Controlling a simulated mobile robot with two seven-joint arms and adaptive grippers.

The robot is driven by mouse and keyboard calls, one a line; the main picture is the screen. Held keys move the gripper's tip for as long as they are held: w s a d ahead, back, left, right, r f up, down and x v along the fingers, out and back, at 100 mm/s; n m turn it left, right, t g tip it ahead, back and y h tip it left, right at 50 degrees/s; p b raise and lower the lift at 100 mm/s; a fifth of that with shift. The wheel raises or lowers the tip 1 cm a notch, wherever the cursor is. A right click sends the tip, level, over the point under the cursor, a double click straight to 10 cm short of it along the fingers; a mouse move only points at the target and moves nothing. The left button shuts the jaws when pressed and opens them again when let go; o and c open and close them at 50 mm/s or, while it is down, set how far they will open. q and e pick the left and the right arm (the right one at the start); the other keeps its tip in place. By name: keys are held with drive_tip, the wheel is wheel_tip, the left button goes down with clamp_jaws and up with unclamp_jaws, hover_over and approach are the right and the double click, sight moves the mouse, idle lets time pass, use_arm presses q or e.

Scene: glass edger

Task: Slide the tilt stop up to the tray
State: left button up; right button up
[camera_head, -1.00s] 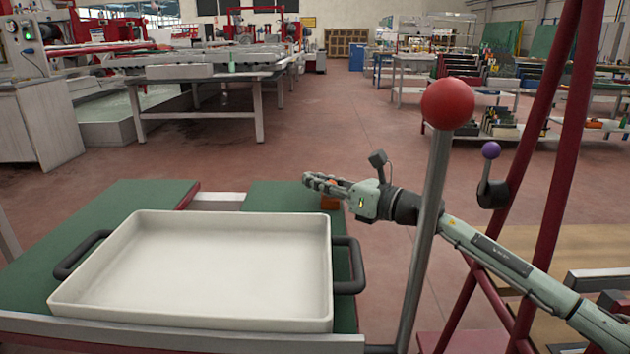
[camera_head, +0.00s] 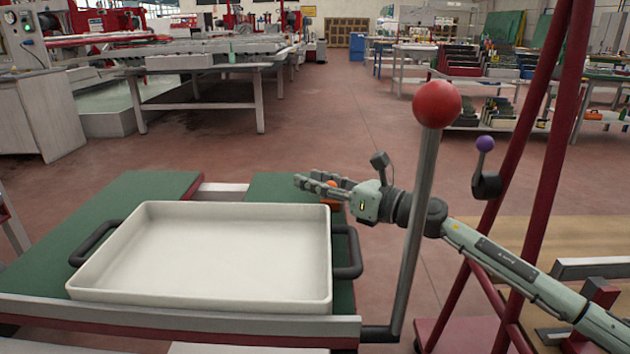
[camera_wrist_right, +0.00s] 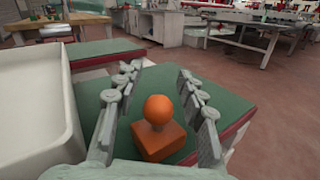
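The tilt stop is an orange block with a round orange knob (camera_wrist_right: 158,112), standing on the green table top at the right of the tray. In the head view only a little of the orange stop (camera_head: 331,191) shows behind my gripper. The white tray (camera_head: 200,304) lies on the green table; its side also shows at the left of the wrist view (camera_wrist_right: 72,110). My right gripper (camera_head: 306,180) is open, its fingers (camera_wrist_right: 160,76) on either side of the stop with gaps to the knob. My left gripper is not in view.
The tray has black side handles (camera_head: 350,252). A smaller purple-knobbed lever (camera_head: 485,144) is on the red frame (camera_head: 562,120). Green table surface (camera_wrist_right: 108,55) is bare beyond the stop.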

drive_tip(key=v, duration=1.2)
